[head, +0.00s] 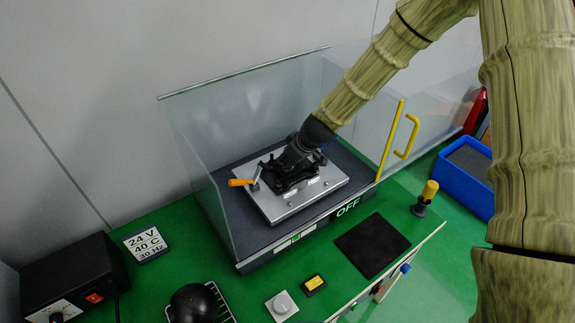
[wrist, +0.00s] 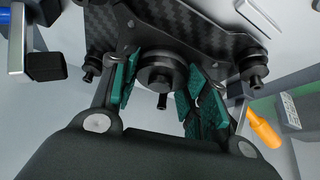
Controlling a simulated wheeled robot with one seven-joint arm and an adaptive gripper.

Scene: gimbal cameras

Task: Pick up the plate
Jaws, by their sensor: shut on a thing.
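A dark carbon-weave plate (wrist: 155,18) with black knobs shows at the top of the wrist view. In the head view it is a black shape (head: 282,180) on a silver metal block (head: 285,208), partly hidden by my gripper (head: 292,168). In the wrist view my gripper (wrist: 163,92) has its teal-padded fingers on either side of the plate's round black centre hub (wrist: 162,72). It is shut on the plate at this hub. I cannot tell whether the plate is clear of the block.
An orange-handled clamp (head: 242,182) stands at the block's left. Glass panels (head: 195,150) enclose the station, with a yellow handle (head: 407,137) at the right. A black pad (head: 372,245), yellow knob (head: 428,192) and blue bin (head: 468,180) lie outside it.

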